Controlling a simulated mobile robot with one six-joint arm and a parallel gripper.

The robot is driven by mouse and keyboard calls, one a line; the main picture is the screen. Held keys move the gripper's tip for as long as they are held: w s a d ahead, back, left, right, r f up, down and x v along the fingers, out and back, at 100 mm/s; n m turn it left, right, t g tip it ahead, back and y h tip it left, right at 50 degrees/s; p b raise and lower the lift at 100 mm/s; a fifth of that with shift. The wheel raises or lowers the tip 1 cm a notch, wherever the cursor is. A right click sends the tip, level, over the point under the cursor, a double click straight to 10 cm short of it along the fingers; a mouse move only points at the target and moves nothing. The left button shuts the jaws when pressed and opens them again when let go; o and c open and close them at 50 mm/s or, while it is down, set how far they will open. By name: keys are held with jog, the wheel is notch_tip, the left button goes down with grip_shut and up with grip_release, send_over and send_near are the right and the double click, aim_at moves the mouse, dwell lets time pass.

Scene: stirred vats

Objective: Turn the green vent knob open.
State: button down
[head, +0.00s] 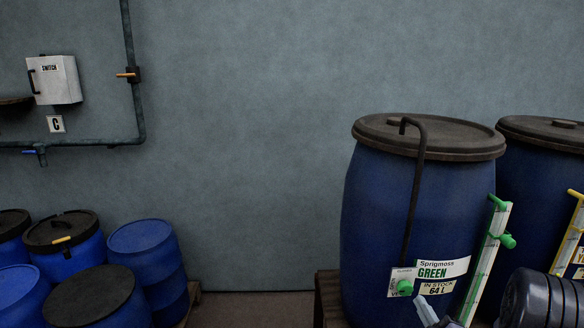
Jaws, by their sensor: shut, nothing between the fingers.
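The green vent knob (404,288) sits on a small white plate (394,278) low on the front of the blue Sprigmoss GREEN vat (378,215). Small lettering on the plate is partly hidden by the knob and too small to read surely. A dark bent pipe (414,185) runs from the vat's lid down to the plate. My gripper (425,306) shows as grey fingers at the bottom edge, just below and right of the knob in the picture. It is shut and empty. Whether it touches the knob or vat cannot be told.
A sight gauge with green fittings (488,258) stands on the vat's right side. A second blue vat (510,230) with a yellow-fitted gauge (570,240) is at right. Blue drums (145,250) stand lower left. A switch box (55,80) and pipes are on the wall.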

jog(key=shift+s+d, duration=0.1)
jog(key=shift+s, duration=2.15)
